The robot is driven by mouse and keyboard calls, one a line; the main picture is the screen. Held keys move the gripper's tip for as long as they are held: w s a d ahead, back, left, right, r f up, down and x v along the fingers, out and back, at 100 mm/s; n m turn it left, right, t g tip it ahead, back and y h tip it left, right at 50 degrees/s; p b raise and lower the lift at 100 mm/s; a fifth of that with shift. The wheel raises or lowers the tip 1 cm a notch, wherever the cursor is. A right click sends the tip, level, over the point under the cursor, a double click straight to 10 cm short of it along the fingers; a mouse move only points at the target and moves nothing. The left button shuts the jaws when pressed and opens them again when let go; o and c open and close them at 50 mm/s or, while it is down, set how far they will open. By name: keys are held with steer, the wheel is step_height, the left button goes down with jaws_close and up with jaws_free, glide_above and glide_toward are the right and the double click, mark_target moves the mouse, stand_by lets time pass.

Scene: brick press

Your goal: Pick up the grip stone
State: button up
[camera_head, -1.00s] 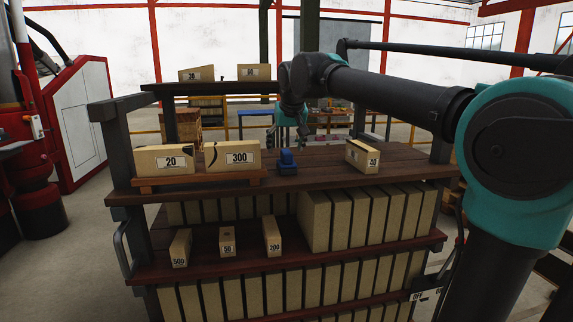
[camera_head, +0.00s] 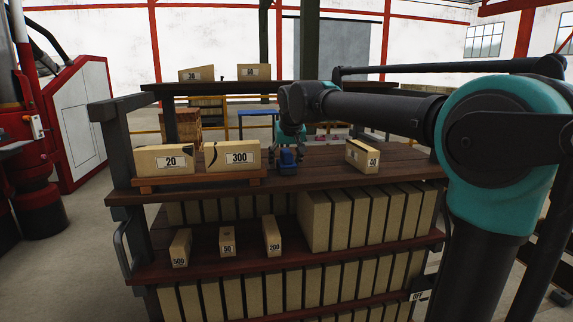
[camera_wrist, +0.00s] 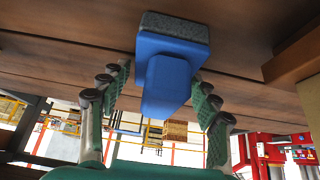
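The grip stone (camera_head: 287,160) is a blue handle on a grey block. It sits on the shelf's upper board, right of the brick marked 300 (camera_head: 232,156). In the wrist view, the grip stone's blue handle (camera_wrist: 167,82) is between the fingers of my gripper (camera_wrist: 160,73), with its grey block on the board. My gripper is open, one finger on each side, with a gap visible at both sides. In the head view, my gripper (camera_head: 290,138) is just above and behind the stone, and its fingertips are hard to make out.
A brick marked 20 (camera_head: 164,160) stands at the left on a small wooden riser (camera_head: 150,185). A brick marked 40 (camera_head: 363,156) stands to the right on the upper board (camera_head: 325,172). Smaller bricks stand on the lower shelf.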

steer(key=c, duration=1.2)
steer(key=shift+o, duration=0.2)
steer(key=shift+r, duration=0.1)
step_height(320, 180, up, 20)
